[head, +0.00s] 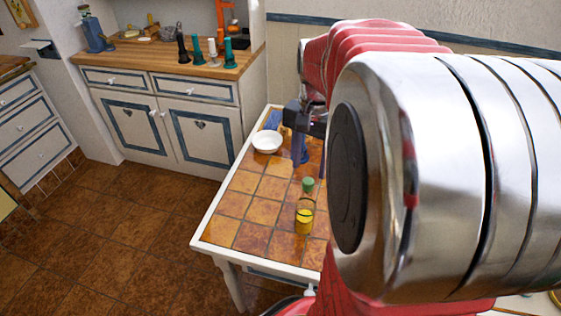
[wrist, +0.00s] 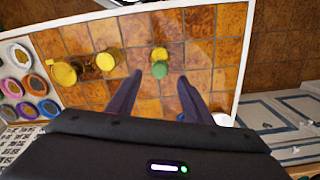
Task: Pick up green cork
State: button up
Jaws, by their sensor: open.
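The green cork (head: 308,184) sits on top of a clear glass vessel (head: 305,208) with yellow contents on the tiled table. In the wrist view the green cork (wrist: 160,69) shows between my two fingers, with yellow just beyond it. My gripper (head: 300,160) is open and points down over the table, behind the vessel in the head view. In the wrist view my gripper (wrist: 160,77) holds nothing, and its fingertips lie left and right of the cork. Whether they are level with the cork cannot be told.
A white bowl (head: 267,142) stands on the tiled table (head: 245,205) behind the vessel. Two yellow-topped containers (wrist: 64,73) (wrist: 105,62) stand left in the wrist view, near several coloured round items (wrist: 30,85). The front left tiles are clear. A counter (head: 160,60) stands behind.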

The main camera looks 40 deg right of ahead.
aim_at(308, 180)
jog(key=shift+f, duration=2.6)
jog(key=shift+c, duration=0.4)
jog(key=c, duration=1)
